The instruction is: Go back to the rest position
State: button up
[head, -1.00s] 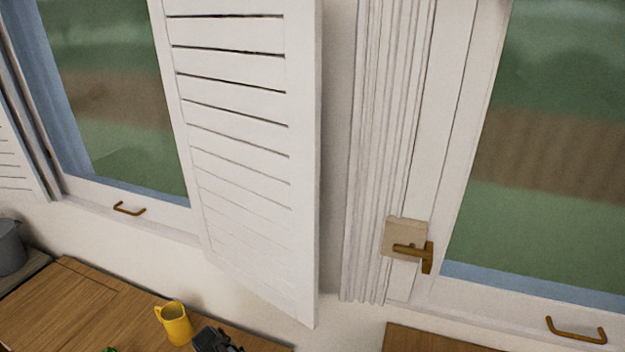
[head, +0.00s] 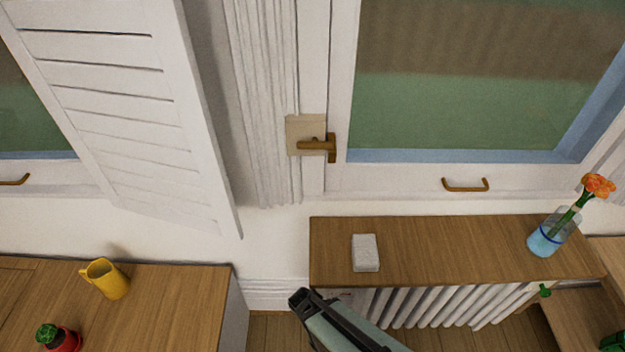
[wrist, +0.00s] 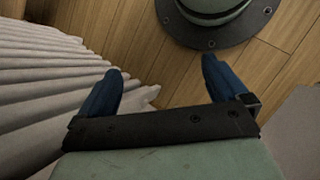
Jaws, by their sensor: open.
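My gripper (wrist: 161,72) is open in the wrist view, its two dark blue fingers apart with nothing between them. It points down toward the wooden floor (wrist: 165,45). A pale green round base with a dark bolted flange, which looks like my own, stands beyond the fingertips. White radiator ribs (wrist: 50,80) are close by on the left of the fingers. In the head view, a black and pale green part of my arm rises from the bottom edge, in front of the radiator (head: 455,308); the fingers cannot be made out there.
A wooden shelf (head: 450,240) above the radiator holds a white block (head: 366,252) and a blue glass vase (head: 550,236) with an orange flower. A left cabinet (head: 180,300) holds a yellow mug (head: 106,279) and a red pot (head: 58,338). A louvred shutter (head: 110,110) stands out from the wall.

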jog(key=s+d+f+m+g+y, duration=0.1)
jog(key=s+d+f+m+y, duration=0.1)
jog(key=d, duration=0.3)
jog(key=s+d+f+m+g+y, duration=0.2)
jog(key=s+d+f+m+y, duration=0.1)
jog(key=d+m+y, duration=0.1)
jog(key=shift+s+d+m, duration=0.3)
jog(key=shift+d, duration=0.2)
jog(key=shift+f, duration=0.1)
dwell(0.7)
